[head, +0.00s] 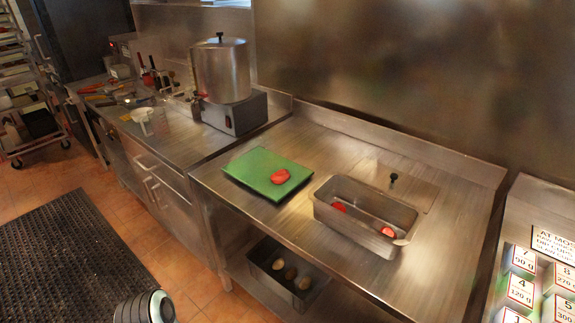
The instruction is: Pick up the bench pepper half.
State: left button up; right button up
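A red pepper half (280,176) lies on a green cutting board (252,166) on the steel bench. More red pieces, likely pepper halves, lie inside the steel pan (350,216) to its right: one toward the pan's left end (339,206) and one at its right end (388,231). Neither of my grippers shows in the head view. A rounded dark and pale part at the bottom left edge looks like one of my arm links.
A lid with a black knob (393,178) lies behind the pan. A lower-shelf pan (262,262) holds several round items. A large pot (221,70) stands on the left counter. A numbered panel (530,285) is at right. The bench front is clear.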

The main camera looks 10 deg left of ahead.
aim_at(282, 175)
jog(key=j+z, duration=0.2)
jog(key=z, duration=0.3)
jog(key=i+j+z, duration=0.1)
jog(key=j+z, duration=0.2)
jog(key=z, duration=0.2)
jog(key=j+z, duration=0.25)
jog(key=j, duration=0.25)
jog(key=k+j+z, duration=0.25)
jog(key=j, duration=0.25)
jog(key=i+j, duration=0.05)
jog(key=i, duration=0.05)
